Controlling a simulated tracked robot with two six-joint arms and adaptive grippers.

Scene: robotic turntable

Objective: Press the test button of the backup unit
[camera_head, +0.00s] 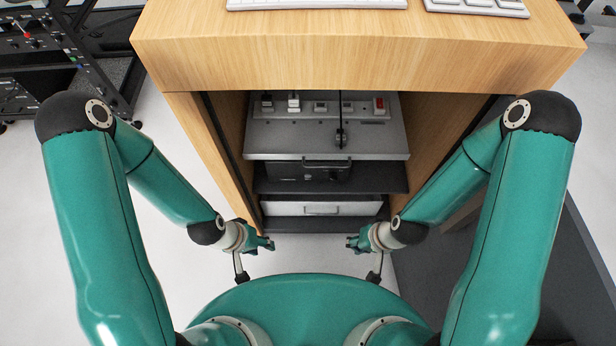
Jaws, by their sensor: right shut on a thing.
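A black box-like unit (308,172), which looks like the backup unit, sits inside the wooden cabinet below a pull-out grey shelf. Its front is dark and partly in shadow, and I cannot make out a test button. My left gripper (267,243) is low in front of the cabinet, left of centre and apart from the unit; its finger gap is too small to judge. My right gripper (353,243) is at the same height, right of centre, also apart from the unit. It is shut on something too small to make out.
The grey shelf (275,138) with a handle holds a power strip (333,108) with several plugs and a red switch. A light drawer (285,209) is below the unit. The wooden desktop (350,60) overhangs the cabinet. An equipment rack (75,60) stands at left.

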